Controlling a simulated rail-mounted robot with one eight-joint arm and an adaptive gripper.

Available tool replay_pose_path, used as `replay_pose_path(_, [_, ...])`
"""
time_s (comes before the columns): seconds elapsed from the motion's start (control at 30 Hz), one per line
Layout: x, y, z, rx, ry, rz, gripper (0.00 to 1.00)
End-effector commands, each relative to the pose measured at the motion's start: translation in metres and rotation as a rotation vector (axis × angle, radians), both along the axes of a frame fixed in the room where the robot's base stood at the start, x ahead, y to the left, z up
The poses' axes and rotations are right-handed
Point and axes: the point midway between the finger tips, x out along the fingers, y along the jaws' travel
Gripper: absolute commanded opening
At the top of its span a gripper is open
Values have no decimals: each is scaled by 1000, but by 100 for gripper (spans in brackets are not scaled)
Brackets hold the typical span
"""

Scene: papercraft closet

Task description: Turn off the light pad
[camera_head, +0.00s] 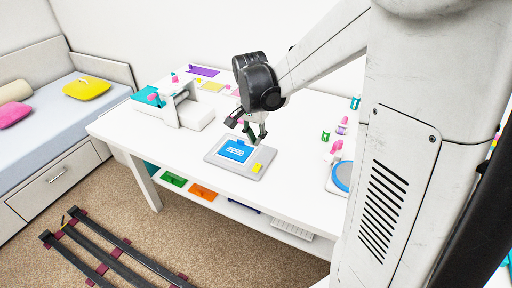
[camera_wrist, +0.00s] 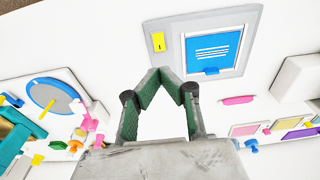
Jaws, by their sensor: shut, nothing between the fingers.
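The light pad (camera_head: 212,156) is a flat grey slab on the white table, with a blue panel (camera_head: 235,150) bearing white lines and a small yellow switch (camera_head: 257,168) at its near right corner. In the wrist view the pad (camera_wrist: 173,60) lies beyond my fingertips, with its yellow switch (camera_wrist: 158,41) and blue panel (camera_wrist: 214,48) in plain sight. My gripper (camera_head: 253,138) is over the far edge of the pad in the head view. In the wrist view its green-padded fingers (camera_wrist: 172,73) come together at the tips, shut and empty. I cannot tell whether they touch anything.
A white machine (camera_head: 183,108) stands left of the pad. Coloured sheets (camera_head: 204,71) lie at the back left. Table around the pad is mostly clear.

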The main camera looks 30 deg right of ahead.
Motion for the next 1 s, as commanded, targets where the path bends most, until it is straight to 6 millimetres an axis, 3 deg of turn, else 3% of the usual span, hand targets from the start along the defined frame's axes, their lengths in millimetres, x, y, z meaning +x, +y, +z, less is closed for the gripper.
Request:
replay_pose_path(0.2, [-1,2,18,0,0,0,0])
replay_pose_path(0.8, [-2,2,20,0,-1,2,0])
replay_pose_path(1.0, [-14,12,35,-6,-33,70,0])
